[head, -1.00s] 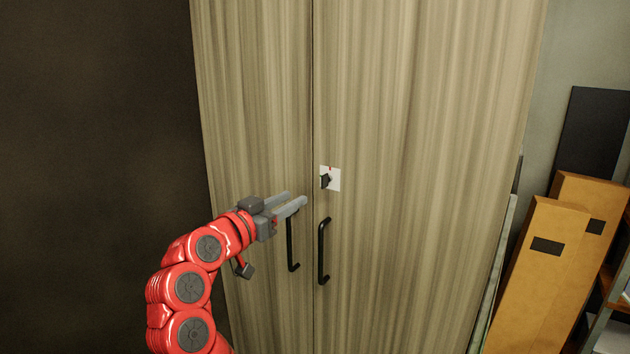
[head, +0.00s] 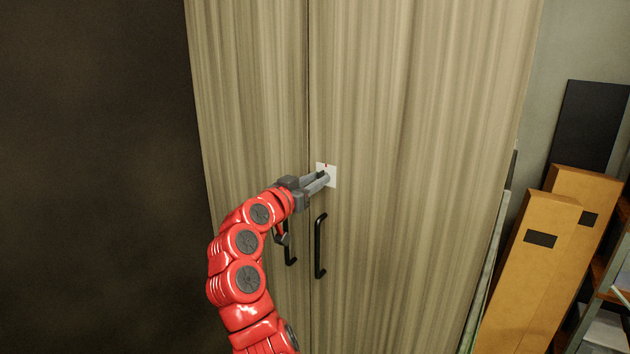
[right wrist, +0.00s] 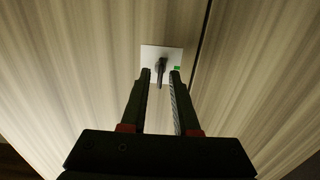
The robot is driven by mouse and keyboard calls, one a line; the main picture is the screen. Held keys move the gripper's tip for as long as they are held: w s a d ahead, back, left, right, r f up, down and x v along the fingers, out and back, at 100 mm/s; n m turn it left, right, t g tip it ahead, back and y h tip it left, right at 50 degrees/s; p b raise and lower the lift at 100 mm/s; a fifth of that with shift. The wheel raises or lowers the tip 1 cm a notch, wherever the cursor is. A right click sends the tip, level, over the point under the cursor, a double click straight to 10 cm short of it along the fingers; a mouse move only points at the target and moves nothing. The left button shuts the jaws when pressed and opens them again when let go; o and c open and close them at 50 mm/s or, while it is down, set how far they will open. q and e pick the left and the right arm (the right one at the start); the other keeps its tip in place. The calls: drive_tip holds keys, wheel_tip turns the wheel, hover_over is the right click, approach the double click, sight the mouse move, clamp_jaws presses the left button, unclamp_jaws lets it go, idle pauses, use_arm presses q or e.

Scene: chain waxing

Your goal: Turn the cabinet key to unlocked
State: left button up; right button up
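The cabinet (head: 420,120) has two tall wood-grain doors, both shut. A white lock plate (head: 332,174) is on the right door near the seam, with a small red mark at its top edge. In the right wrist view the plate (right wrist: 172,54) shows a green mark at one side. The dark key (right wrist: 160,70) stands out from the plate. My right gripper (right wrist: 160,78) is open, its two fingers on either side of the key with gaps visible. In the head view my right gripper (head: 325,178) covers most of the key. My left gripper is not in view.
Two black door handles, the right one (head: 320,246) and the left one (head: 289,245), hang below the lock; my arm passes close to the left one. Tan boxes (head: 525,265) and a shelf stand right of the cabinet.

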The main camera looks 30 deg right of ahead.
clamp_jaws()
